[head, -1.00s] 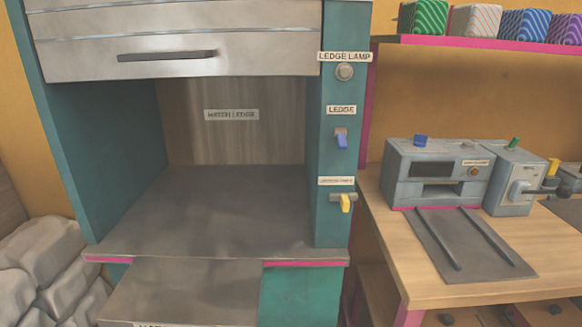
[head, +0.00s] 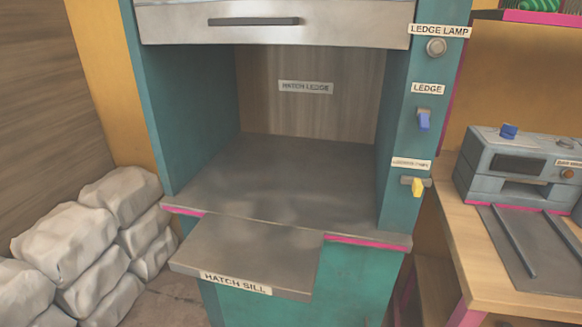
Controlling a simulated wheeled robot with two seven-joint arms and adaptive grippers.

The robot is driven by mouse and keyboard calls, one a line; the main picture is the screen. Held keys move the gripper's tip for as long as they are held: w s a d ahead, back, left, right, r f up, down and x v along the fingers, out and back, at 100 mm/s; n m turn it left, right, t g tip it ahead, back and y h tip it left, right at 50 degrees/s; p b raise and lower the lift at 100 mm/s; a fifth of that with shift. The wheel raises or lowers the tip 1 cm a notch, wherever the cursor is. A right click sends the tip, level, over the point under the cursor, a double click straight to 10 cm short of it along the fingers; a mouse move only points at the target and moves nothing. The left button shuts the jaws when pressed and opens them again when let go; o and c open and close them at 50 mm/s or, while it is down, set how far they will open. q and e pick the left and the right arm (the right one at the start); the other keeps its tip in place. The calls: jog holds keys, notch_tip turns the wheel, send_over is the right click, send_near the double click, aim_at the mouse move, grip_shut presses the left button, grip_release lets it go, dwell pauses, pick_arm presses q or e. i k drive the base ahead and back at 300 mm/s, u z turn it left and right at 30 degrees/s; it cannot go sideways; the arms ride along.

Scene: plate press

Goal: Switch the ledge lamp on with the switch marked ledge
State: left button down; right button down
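The switch marked LEDGE is a blue lever (head: 423,120) on the teal right post of the hatch, under its LEDGE label (head: 428,88). The lever hangs downward. The ledge lamp (head: 436,47) is a round grey knob-like lamp above it, under the LEDGE LAMP label (head: 439,31). It looks grey and unlit. A second switch with a yellow lever (head: 417,187) sits lower on the post, its label too blurred to read. Neither of my grippers shows in the head view.
The hatch ledge (head: 300,165) is bare, with the hatch sill (head: 250,255) jutting out in front. A raised shutter with a handle (head: 253,21) is above. Grey sacks (head: 65,240) are stacked at left. A wooden bench (head: 490,275) with a grey machine (head: 515,165) stands at right.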

aim_at(423, 114)
jog(key=z, duration=0.05)
jog(key=k, duration=0.65)
jog(key=z, duration=0.45)
jog(key=i, duration=0.95)
jog(key=u, duration=0.4)
jog(key=i, duration=0.7)
jog(key=u, duration=0.65)
